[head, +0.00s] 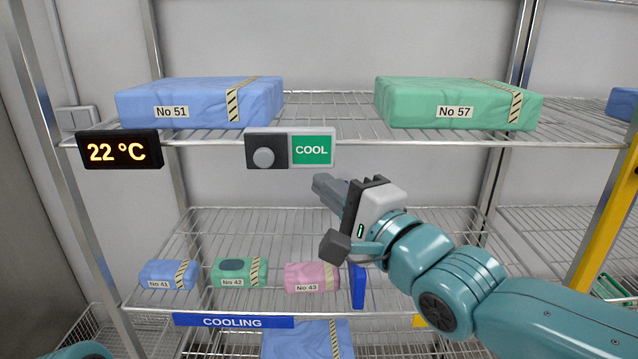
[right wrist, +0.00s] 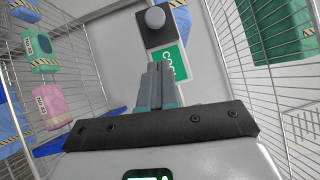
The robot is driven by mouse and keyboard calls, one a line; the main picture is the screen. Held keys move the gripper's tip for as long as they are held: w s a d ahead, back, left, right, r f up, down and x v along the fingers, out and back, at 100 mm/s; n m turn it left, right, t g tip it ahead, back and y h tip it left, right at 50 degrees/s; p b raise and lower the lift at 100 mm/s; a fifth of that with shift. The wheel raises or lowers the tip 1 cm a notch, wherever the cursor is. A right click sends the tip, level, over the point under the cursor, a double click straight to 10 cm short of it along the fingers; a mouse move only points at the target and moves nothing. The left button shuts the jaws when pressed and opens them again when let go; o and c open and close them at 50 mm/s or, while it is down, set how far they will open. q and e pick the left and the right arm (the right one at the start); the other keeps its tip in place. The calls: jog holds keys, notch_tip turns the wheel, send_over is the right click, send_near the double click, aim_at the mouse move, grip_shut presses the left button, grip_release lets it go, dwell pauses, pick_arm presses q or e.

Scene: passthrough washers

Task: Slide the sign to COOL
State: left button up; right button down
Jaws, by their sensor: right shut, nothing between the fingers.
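The sliding sign (head: 290,148) hangs on the front edge of the upper shelf. Its dark cover with a round grey knob (head: 263,157) sits at the left end, and the green COOL panel (head: 312,150) shows at the right. In the right wrist view the knob (right wrist: 155,18) and green panel (right wrist: 168,62) lie beyond my fingertips. My right gripper (head: 322,184) is shut and empty, below and right of the sign, apart from the knob. It also shows in the right wrist view (right wrist: 158,72). My left gripper is not in view.
A display (head: 118,149) reads 22 °C left of the sign. Blue pack No 51 (head: 200,100) and green pack No 57 (head: 455,100) lie on the upper shelf. Small packs (head: 168,273) lie on the lower shelf, above a COOLING label (head: 233,321). A metal post (head: 497,180) stands at right.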

jog(key=v, duration=0.5)
jog(key=shift+s+d+b, duration=0.1)
jog(key=shift+b, duration=0.25)
jog(key=shift+d+f, duration=0.1)
jog(key=shift+d, duration=0.15)
